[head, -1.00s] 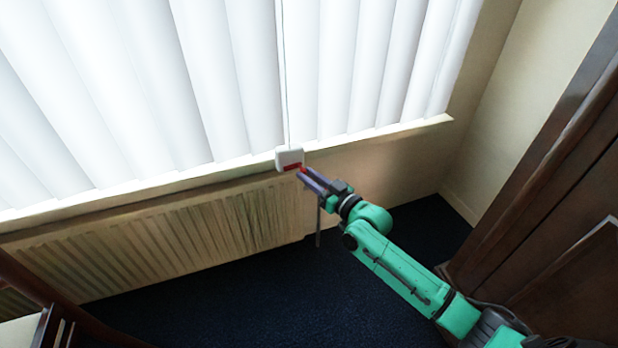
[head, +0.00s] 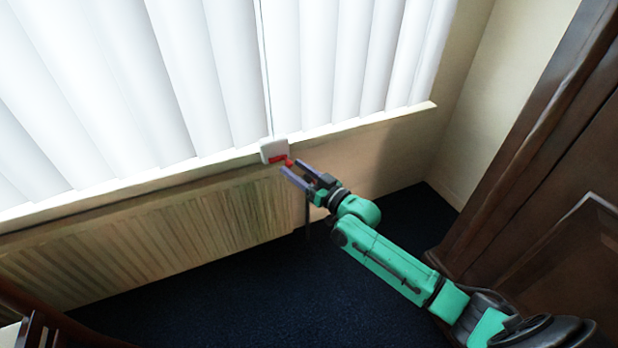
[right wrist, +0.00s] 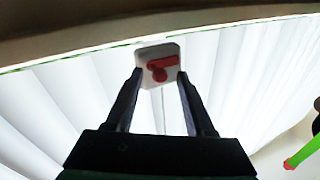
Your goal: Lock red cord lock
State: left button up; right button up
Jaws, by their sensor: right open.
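The cord lock is a small white block (head: 268,148) on the window sill's edge, with a red lever (head: 279,158) on its face. In the right wrist view the white block (right wrist: 170,49) shows between and beyond my fingertips, with the red lever (right wrist: 161,68) on it, a bar with a rounded end. My right gripper (head: 294,167) is open, its fingers pointing at the lock from the lower right. In the wrist view its fingertips (right wrist: 159,72) lie on either side of the red lever; I cannot tell whether they touch the block. My left gripper is not in view.
A thin cord (head: 265,70) runs up from the lock in front of white vertical blinds (head: 180,80). A radiator (head: 150,235) stands below the sill. Dark wooden furniture (head: 560,200) is at the right. Dark blue carpet (head: 230,300) is clear below.

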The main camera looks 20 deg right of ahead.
pick_arm(q)
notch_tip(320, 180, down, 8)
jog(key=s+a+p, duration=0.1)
jog(key=p, duration=0.1)
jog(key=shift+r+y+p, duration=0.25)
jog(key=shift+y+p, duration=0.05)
jog(key=shift+p, duration=0.05)
pick_arm(e)
jog(key=v, duration=1.4)
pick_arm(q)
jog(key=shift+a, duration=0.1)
pick_arm(e)
jog(key=shift+f, duration=0.1)
